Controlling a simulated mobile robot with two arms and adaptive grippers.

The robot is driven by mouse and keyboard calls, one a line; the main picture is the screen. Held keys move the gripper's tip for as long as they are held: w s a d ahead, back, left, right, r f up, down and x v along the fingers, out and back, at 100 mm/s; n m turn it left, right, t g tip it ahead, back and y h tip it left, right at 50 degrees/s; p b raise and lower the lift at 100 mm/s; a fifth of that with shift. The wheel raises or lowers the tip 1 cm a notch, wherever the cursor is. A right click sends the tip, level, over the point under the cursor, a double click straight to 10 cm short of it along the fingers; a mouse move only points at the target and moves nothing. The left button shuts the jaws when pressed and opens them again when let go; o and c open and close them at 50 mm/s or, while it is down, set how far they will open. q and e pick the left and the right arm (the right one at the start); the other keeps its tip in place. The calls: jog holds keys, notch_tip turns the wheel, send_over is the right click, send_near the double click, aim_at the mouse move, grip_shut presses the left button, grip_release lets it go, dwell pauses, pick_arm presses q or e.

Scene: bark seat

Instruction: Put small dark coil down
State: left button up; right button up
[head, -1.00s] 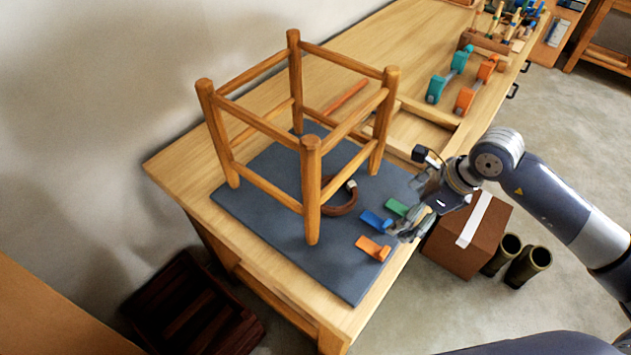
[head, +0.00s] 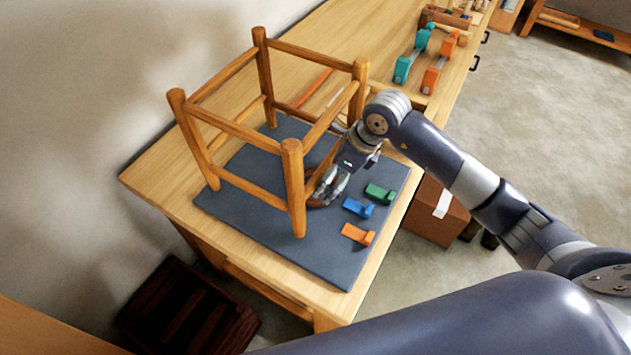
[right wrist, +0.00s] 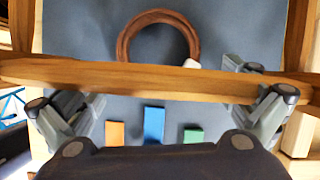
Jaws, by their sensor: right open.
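A dark brown coil (right wrist: 124,45) with a pale band at one end lies on the grey-blue mat, seen beyond a stool rail in the right wrist view. In the head view the coil (head: 317,204) is mostly hidden behind my right gripper (head: 328,190) and a stool leg. My right gripper (right wrist: 165,108) is open, with fingers spread wide and nothing between them. It is beside the wooden stool frame (head: 291,185), and the stool rail (right wrist: 160,78) crosses the wrist view between the fingers and the coil. My left gripper is not in view.
Teal (head: 403,66) and orange clamps (head: 432,78) stand farther back on the bench. A cardboard box (head: 430,220) is on the floor. The mat's front corner is clear.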

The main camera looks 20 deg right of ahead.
aim_at(312, 187)
jog(key=shift+w+a, duration=0.25)
jog(key=shift+a, duration=0.1)
jog(key=x, duration=0.2)
jog(key=p+x, duration=0.1)
jog(key=x, duration=0.1)
jog(key=shift+w+a+p, duration=0.2)
jog(key=shift+a+p, duration=0.1)
jog(key=shift+a, duration=0.05)
jog(key=shift+w+f, duration=0.15)
jog(key=shift+f, duration=0.35)
jog(key=c, duration=0.9)
jog(key=shift+r, duration=0.1)
jog(key=shift+c, duration=0.2)
